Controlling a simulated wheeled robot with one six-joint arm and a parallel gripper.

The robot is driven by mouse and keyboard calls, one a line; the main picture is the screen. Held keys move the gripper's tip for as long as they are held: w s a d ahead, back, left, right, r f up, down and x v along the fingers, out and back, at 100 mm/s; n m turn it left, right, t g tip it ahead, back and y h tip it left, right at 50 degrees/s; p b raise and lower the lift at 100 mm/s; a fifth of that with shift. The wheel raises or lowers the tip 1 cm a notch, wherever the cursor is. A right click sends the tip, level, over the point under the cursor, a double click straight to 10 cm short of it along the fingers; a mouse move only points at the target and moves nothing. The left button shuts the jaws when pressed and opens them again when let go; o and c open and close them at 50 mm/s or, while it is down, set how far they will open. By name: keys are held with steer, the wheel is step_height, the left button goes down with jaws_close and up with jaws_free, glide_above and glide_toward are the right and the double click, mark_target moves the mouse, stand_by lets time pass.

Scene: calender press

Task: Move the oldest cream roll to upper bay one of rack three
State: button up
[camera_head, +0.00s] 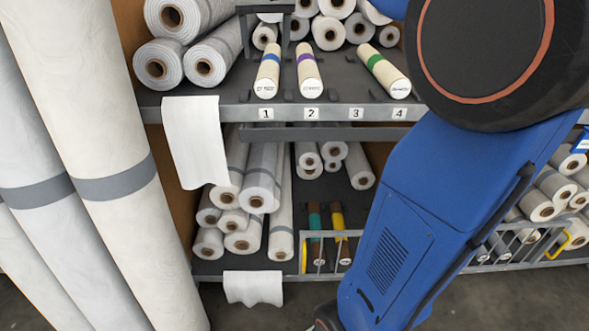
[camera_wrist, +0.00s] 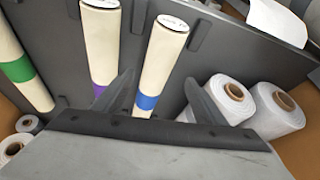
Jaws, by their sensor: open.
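Three cream rolls lie on the upper shelf: a blue-banded one (camera_head: 267,75) in bay 1, a purple-banded one (camera_head: 309,75) in bay 2 and a green-banded one (camera_head: 388,76) in bay 4. Bay 3 (camera_head: 350,85) is empty. The print on their end labels is too small to read. In the wrist view, my gripper (camera_wrist: 160,78) is open, its fingers on either side of the blue-banded roll (camera_wrist: 162,55). I cannot tell whether they touch it. The purple-banded roll (camera_wrist: 101,50) and green-banded roll (camera_wrist: 20,65) lie to the left. The head view does not show my gripper.
White rolls (camera_head: 205,55) are stacked left of bay 1, close to my gripper in the wrist view (camera_wrist: 230,98). A white sheet (camera_head: 196,140) hangs over the shelf edge. Below are more white rolls and two brown rolls (camera_head: 315,235). Tall rolls (camera_head: 85,110) stand at left.

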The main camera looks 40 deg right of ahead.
steer(key=s+a+f+n+y, duration=0.1)
steer(key=s+a+f, duration=0.4)
steer(key=s+f, duration=0.9)
steer(key=s+a+f+n+y, duration=0.1)
steer(key=s+a+f+n, duration=0.3)
steer(key=s+f, duration=1)
steer(key=shift+s+a+f+t, duration=0.15)
steer(key=shift+a+t, duration=0.15)
steer(key=shift+a, duration=0.7)
